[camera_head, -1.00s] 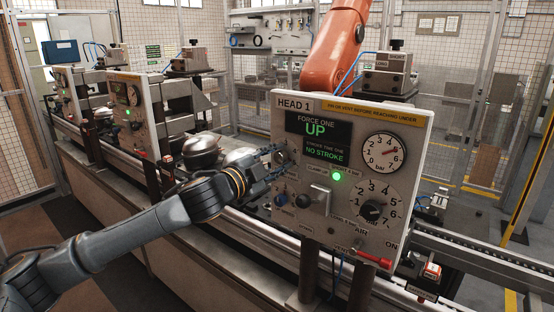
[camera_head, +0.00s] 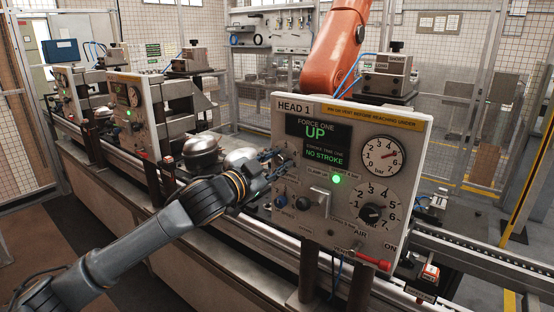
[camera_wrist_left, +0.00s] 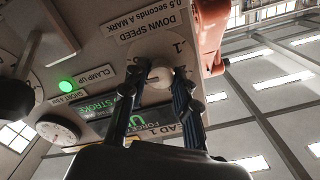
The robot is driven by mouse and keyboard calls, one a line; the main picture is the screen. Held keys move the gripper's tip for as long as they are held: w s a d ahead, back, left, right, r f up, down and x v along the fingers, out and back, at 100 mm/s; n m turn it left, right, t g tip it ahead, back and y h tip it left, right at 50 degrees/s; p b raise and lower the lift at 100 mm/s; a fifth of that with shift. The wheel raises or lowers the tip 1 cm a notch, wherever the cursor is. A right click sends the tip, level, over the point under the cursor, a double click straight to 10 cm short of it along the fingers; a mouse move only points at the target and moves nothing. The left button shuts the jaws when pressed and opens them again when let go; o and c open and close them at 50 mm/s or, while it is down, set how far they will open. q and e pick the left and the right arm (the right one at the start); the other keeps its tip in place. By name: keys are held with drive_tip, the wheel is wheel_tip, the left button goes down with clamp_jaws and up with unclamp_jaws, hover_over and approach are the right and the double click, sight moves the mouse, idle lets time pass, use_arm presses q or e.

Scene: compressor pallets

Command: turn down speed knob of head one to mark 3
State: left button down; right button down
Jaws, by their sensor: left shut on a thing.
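The head one panel (camera_head: 400,225) faces me, with a display reading FORCE ONE UP. In the left wrist view, the down speed knob (camera_wrist_left: 160,73) sits beside its DOWN SPEED label (camera_wrist_left: 151,30), whose smaller line reads 0.5 seconds a mark. The figure 1 shows at the dial's right; other marks and the pointer are hidden or unclear. My left gripper (camera_wrist_left: 160,80) is shut on this knob, one finger on each side. In the head view my left gripper (camera_head: 275,162) reaches the panel's left edge and covers the knob. My right gripper is not in view.
The panel also carries a lower dial knob (camera_head: 372,213), a pressure gauge (camera_head: 383,155), a green lamp (camera_head: 336,179), a metal lever (camera_head: 319,199) and a red-handled valve (camera_head: 373,262). An orange robot arm (camera_head: 335,50) stands behind. Rounded compressors (camera_head: 203,150) lie along the line.

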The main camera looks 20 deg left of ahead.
use_arm(q)
drive_tip(key=n+p, duration=0.1)
drive_tip(key=n, duration=0.3)
drive_tip(key=shift+r+n+p, duration=0.1)
drive_tip(key=shift+n+p, duration=0.3)
drive_tip(key=n+p, duration=0.2)
drive_tip(key=n, duration=0.2)
drive_tip(key=shift+n+p, duration=0.3)
drive_tip(key=n+p, duration=0.4)
drive_tip(key=n, duration=0.2)
drive_tip(key=shift+a+r+p, duration=0.1)
drive_tip(key=shift+a+p, duration=0.05)
drive_tip(key=shift+p, duration=0.2)
drive_tip(key=shift+n+p, duration=1.2)
drive_tip(key=shift+n, duration=0.6)
drive_tip(key=c, duration=1)
unclamp_jaws()
drive_tip(key=shift+w+f, duration=0.1)
drive_tip(key=shift+f, duration=0.15)
drive_tip(key=v, duration=1.2)
drive_tip(key=shift+r, duration=0.1)
